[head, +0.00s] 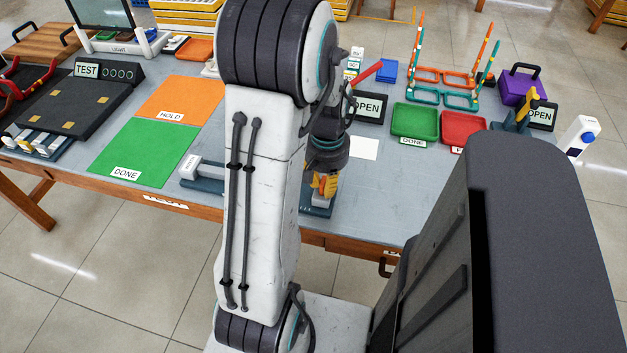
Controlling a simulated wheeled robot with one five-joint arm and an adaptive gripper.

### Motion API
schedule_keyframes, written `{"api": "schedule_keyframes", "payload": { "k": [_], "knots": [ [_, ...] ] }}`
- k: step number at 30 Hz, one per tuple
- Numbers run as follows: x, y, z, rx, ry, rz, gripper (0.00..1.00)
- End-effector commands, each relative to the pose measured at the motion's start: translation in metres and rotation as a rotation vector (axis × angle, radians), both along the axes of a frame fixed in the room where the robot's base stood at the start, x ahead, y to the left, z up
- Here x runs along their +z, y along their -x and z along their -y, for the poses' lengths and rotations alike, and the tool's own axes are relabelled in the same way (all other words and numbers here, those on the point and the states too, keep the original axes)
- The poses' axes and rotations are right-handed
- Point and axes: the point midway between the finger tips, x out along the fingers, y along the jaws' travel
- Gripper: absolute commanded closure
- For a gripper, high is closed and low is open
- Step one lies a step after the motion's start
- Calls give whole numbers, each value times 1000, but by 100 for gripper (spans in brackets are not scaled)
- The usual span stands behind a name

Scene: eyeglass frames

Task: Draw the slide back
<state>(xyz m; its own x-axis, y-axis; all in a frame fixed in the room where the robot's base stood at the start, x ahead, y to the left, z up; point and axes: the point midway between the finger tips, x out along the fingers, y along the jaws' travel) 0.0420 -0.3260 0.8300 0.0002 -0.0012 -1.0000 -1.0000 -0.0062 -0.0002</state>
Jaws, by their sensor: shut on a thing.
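A low device with a dark blue base (196,186) lies near the front edge of the table, and a pale block with a small label (192,166) sits at its left end. My arm hides its middle. Its right part (316,208) shows beyond the arm. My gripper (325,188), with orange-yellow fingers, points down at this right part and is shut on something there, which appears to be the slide. The slide itself is mostly hidden by the gripper and arm, so its exact position along the base cannot be told.
Left are a green DONE mat (140,152), an orange HOLD mat (182,96) and a black TEST unit (85,92). Right are a green tray (414,121), a red tray (463,128), eyeglass frames (444,77) and an OPEN sign (368,107). Bare table lies right of the gripper.

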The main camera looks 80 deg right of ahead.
Motion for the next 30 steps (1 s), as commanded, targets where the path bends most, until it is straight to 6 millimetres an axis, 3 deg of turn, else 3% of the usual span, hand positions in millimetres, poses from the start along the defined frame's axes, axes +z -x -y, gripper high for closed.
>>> {"api": "schedule_keyframes", "payload": {
  "k": [7, 8, 17, 26, 30],
  "knots": [
    [-1, 0, 0, 1, -1, 0, 100],
    [-1, 0, 0, 1, -1, 0, 81],
    [0, 0, 0, 1, -1, 0, 55],
    [2, 0, 0, 0, 0, 0, 55],
    [14, 0, 1, 0, 4, 0, 55]
  ]
}}
